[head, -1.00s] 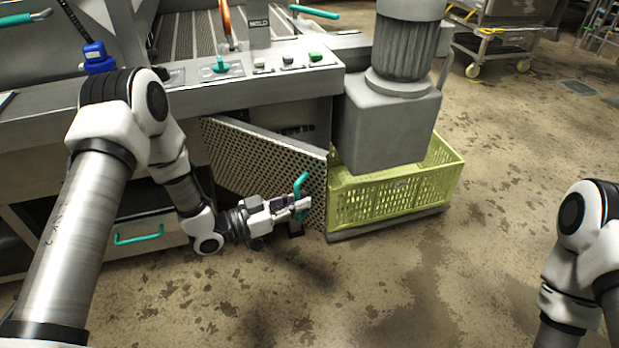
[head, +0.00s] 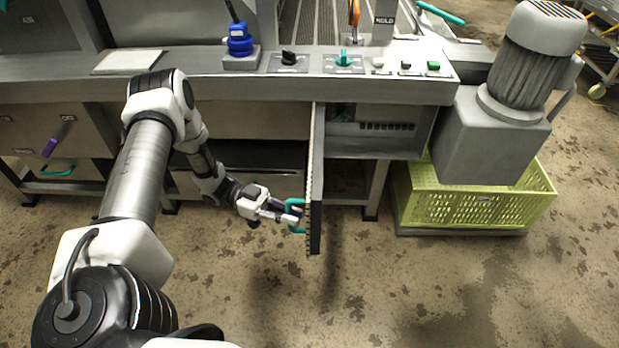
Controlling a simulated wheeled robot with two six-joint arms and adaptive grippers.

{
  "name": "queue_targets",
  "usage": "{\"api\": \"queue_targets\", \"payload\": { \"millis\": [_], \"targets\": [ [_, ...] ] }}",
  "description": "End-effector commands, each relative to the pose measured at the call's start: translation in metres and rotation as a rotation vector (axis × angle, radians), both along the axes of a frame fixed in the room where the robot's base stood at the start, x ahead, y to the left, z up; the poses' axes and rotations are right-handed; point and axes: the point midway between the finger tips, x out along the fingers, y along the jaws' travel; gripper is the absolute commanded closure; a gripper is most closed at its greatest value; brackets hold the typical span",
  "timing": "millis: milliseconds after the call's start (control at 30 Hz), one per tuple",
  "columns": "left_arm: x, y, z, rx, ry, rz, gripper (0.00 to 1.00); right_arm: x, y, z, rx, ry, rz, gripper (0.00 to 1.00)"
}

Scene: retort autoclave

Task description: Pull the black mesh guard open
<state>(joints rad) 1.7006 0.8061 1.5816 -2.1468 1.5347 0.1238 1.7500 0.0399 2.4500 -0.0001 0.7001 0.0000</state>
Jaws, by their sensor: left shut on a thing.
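The black mesh guard (head: 315,185) is swung out from the front of the machine and shows nearly edge-on. It hangs below the control panel, and the bay behind it is exposed on its right side. A teal handle (head: 297,229) sits on the guard's left face near its free end. My left gripper (head: 292,214) is shut on this handle, with its arm coming in from the left. The fingers hide part of the handle. My right gripper is not in view.
The control panel (head: 350,88) with knobs and buttons runs above the guard. A yellow-green crate (head: 480,208) stands on the floor at the right, under a grey motor unit (head: 490,135). The wet-spotted floor (head: 400,290) in front is clear.

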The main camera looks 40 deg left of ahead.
Motion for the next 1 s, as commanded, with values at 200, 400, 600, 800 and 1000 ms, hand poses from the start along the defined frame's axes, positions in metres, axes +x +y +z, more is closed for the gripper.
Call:
{"api": "queue_targets", "payload": {
  "millis": [200, 400, 600, 800, 1000],
  "targets": [
    [-0.004, 0.009, 0.0, -0.001, 0.001, 0.001, 1.0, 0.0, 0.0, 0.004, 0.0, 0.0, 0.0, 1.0],
    [-0.004, 0.009, 0.0, -0.001, 0.001, 0.001, 1.0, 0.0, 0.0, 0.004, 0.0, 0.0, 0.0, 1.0],
    [-0.004, 0.009, 0.0, -0.001, 0.0, 0.001, 0.76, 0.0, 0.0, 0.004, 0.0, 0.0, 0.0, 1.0],
    [-0.004, 0.009, 0.0, -0.001, 0.0, 0.001, 0.76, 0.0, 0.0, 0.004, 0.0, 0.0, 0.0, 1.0],
    [-0.006, 0.019, 0.0, 0.0, -0.002, 0.003, 0.76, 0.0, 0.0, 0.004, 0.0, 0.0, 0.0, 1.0]
  ]
}}
